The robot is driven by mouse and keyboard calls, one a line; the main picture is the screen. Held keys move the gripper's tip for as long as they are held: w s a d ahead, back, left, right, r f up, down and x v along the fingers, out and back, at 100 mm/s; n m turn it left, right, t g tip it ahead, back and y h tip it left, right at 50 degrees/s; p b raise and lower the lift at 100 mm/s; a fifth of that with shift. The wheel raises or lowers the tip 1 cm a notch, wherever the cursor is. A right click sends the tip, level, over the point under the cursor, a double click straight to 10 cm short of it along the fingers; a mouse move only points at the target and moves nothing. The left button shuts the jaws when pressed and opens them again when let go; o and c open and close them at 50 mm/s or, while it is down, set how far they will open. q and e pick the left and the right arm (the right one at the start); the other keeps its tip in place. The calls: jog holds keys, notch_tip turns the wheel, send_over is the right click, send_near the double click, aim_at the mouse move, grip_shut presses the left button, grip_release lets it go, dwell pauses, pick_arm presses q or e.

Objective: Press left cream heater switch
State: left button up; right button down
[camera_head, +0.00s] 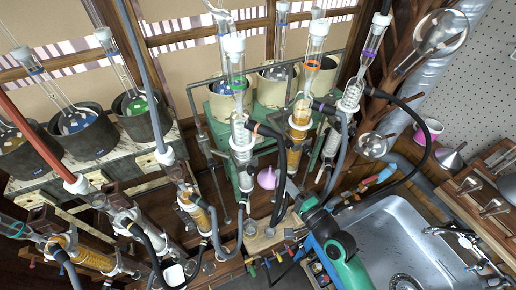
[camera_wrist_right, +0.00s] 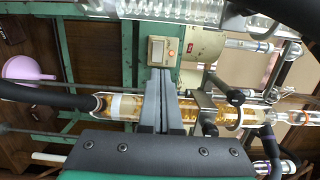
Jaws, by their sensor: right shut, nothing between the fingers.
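Three cream heaters stand in a row on a green frame in the head view; the left cream heater (camera_head: 223,106) is partly hidden by a glass column. In the right wrist view a cream heater (camera_wrist_right: 203,45) shows close up with a pale switch box (camera_wrist_right: 157,49) and a small red spot on it. I cannot tell which of the three it is. My right gripper (camera_wrist_right: 163,75) is shut and empty, its fingertips just below the switch box in that view; contact is not clear. In the head view my green right arm reaches up from the bottom, its fingertips hard to make out. My left gripper is out of view.
An amber-filled glass column (camera_wrist_right: 125,105) lies across the wrist view beside the fingers, with a clamp (camera_wrist_right: 208,112) and black hoses close by. A coiled condenser (camera_head: 242,140), a pink funnel (camera_head: 267,178) and a metal sink (camera_head: 385,240) are near. Dark heaters (camera_head: 85,135) stand left.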

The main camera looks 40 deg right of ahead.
jog(key=w+d, duration=0.2)
jog(key=w, duration=1)
jog(key=shift+w+d+b, duration=0.2)
jog(key=shift+w+b, duration=0.2)
